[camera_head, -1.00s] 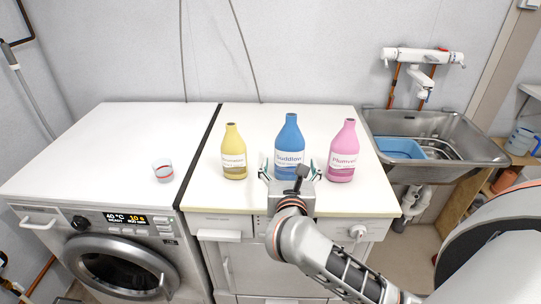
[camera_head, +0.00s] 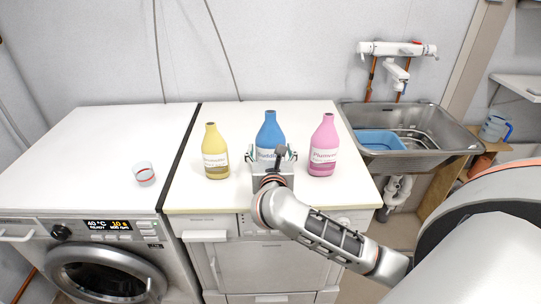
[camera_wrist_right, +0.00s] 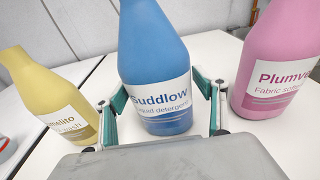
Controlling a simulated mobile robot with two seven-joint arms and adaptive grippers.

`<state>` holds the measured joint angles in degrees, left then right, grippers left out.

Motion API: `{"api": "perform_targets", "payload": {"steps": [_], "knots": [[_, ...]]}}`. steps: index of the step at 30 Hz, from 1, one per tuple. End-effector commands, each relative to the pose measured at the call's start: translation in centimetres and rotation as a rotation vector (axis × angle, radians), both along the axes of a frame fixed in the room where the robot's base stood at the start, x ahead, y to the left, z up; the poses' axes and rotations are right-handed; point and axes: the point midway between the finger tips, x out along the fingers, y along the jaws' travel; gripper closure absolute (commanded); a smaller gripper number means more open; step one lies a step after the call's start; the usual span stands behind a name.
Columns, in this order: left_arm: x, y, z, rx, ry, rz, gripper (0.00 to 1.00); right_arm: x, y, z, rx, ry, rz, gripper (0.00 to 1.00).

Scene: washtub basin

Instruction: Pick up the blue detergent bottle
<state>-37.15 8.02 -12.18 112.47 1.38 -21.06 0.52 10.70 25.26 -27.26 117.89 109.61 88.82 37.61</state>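The blue detergent bottle (camera_head: 270,130) stands upright on the white counter, between the yellow and pink bottles. Its "Suddlow" label faces me in the right wrist view (camera_wrist_right: 155,60). My right gripper (camera_head: 270,154) is in front of it, with one finger on each side of its lower body. In the right wrist view the gripper (camera_wrist_right: 162,95) is open, and narrow gaps seem to show between the green finger pads and the bottle. In the head view the gripper hides the bottle's lower part. My left gripper is in neither view.
A yellow bottle (camera_head: 215,155) stands to the left and a pink bottle (camera_head: 323,150) close to the right of the gripper. A cup with a red band (camera_head: 144,173) sits on the washing machine (camera_head: 105,150). A steel sink (camera_head: 425,130) is at right.

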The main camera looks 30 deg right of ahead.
Motion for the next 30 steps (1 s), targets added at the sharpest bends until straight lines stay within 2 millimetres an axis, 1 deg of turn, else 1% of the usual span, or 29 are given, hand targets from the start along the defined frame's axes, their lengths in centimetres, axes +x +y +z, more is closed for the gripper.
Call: {"api": "perform_targets", "payload": {"steps": [1, 2, 3, 5, 6, 7, 15, 17, 20, 23, 30], "knots": [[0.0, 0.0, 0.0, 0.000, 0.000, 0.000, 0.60, 0.0, 0.0, 0.0, 0.000, 0.000, 0.000, 0.47], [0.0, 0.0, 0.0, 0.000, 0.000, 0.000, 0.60, 0.0, 0.0, 0.0, 0.000, 0.000, 0.000, 0.55], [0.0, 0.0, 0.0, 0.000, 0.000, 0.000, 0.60, 0.0, 0.0, 0.0, 0.000, 0.000, 0.000, 0.66], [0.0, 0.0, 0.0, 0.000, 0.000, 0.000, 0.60, 0.0, 0.0, 0.0, 0.000, 0.000, 0.000, 0.81], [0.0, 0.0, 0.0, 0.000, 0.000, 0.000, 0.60, 0.0, 0.0, 0.0, 0.000, 0.000, 0.000, 0.92], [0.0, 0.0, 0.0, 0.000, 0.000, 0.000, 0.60, 0.0, 0.0, 0.4, -0.003, -0.007, 0.000, 0.94], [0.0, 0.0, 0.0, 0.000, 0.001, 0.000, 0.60, 0.0, 0.0, 0.6, -0.002, -0.007, 0.000, 0.94], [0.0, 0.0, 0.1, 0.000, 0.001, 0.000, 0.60, 0.1, 0.0, 1.0, -0.002, -0.008, 0.000, 0.94], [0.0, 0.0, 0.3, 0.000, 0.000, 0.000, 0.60, 0.1, 0.0, 2.1, -0.002, -0.011, 0.000, 0.94], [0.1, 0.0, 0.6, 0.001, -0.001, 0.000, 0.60, 0.0, 0.0, 3.8, 0.002, -0.013, 0.001, 0.94], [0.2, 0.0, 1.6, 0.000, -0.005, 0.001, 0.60, 0.0, 0.1, 9.7, 0.001, -0.015, 0.001, 0.94]]}}
